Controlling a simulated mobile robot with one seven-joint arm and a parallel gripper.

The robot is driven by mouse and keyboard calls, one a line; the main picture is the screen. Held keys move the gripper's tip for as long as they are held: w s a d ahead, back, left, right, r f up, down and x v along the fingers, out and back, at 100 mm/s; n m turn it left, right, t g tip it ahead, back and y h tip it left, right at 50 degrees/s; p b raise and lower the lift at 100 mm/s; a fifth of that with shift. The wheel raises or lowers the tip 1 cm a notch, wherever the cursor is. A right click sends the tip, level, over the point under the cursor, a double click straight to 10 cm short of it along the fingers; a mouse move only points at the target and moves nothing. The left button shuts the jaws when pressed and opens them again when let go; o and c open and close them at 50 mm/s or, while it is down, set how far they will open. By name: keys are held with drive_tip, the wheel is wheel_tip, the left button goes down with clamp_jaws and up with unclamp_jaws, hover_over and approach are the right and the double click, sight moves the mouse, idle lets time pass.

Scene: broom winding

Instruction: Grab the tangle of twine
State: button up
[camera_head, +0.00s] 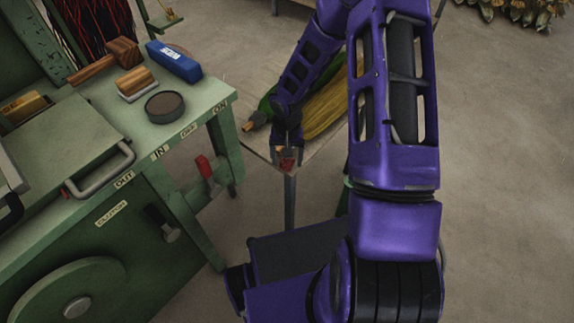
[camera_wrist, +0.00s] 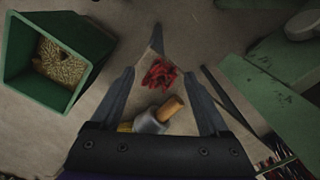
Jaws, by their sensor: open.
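The tangle of twine (camera_wrist: 160,75) is a small red bundle. In the wrist view it lies on the narrow corner of the pale table (camera_wrist: 156,42), between my finger lines. In the head view the red tangle (camera_head: 286,164) shows at the table's near corner, partly covered by my fingers. My gripper (camera_wrist: 160,73) is open, with one finger to each side of the twine in that view. In the head view my gripper (camera_head: 287,150) points down over that corner. I cannot tell whether the fingers touch the twine.
A wooden-tipped grey-collared piece (camera_wrist: 155,115) lies beside the twine. A green workbench (camera_head: 215,95) stands left. A green bin (camera_wrist: 85,45) shows in the wrist view.

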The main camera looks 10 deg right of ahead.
drive_tip(key=shift+f, duration=0.85)
clamp_jaws()
drive_tip(key=shift+r, duration=0.1)
